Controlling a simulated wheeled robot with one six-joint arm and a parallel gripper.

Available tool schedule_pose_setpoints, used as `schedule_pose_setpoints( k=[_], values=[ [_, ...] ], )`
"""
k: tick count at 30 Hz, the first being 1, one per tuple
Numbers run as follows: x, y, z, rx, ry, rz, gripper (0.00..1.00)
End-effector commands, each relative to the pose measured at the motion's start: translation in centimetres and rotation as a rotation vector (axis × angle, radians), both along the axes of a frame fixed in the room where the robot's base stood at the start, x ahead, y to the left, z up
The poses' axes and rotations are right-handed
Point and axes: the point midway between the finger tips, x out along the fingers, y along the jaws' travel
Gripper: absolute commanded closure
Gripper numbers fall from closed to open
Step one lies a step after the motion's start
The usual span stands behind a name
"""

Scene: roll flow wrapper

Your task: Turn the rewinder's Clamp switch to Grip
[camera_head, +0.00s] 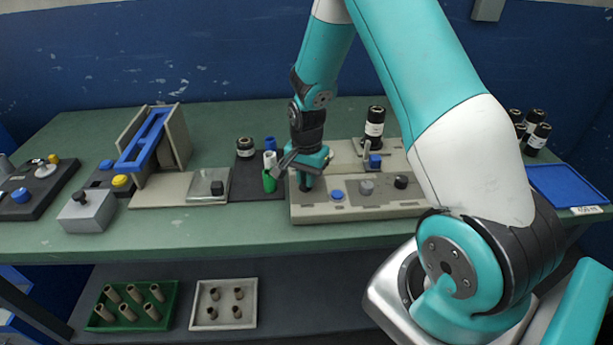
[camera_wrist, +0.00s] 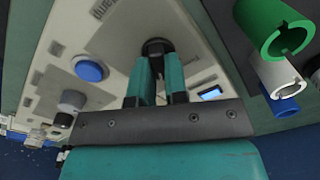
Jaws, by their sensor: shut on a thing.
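The rewinder (camera_head: 320,212) is a beige console on the green bench, and its sloped panel (camera_wrist: 122,55) fills much of the wrist view. My gripper (camera_head: 305,185) points down at the left end of this panel. In the wrist view my gripper (camera_wrist: 157,62) has its two teal fingers closed around a black switch knob (camera_wrist: 156,46). The fingers hide much of the knob, so its setting cannot be read. Lettering beside it is too blurred and cut off to read surely.
Beside the knob are a blue button (camera_head: 338,195), a grey knob (camera_head: 366,187) and another black knob (camera_head: 401,182). Green (camera_wrist: 277,27), white (camera_wrist: 280,75) and blue tubes (camera_wrist: 285,107) stand close by. A blue tray (camera_head: 570,187) lies at the right.

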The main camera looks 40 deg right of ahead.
Motion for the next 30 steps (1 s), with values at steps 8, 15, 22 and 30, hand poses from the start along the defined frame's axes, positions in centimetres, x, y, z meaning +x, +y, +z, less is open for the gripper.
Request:
schedule_pose_setpoints(
  k=[8,15,22,30],
  values=[
    [0.0,0.0,0.0,0.000,-0.001,-0.010,1.00],
    [0.0,0.0,0.0,0.000,-0.001,-0.009,0.72],
    [0.0,0.0,0.0,0.000,0.000,-0.009,0.61],
    [0.1,0.0,1.5,-0.001,-0.004,-0.009,0.61]
  ],
)
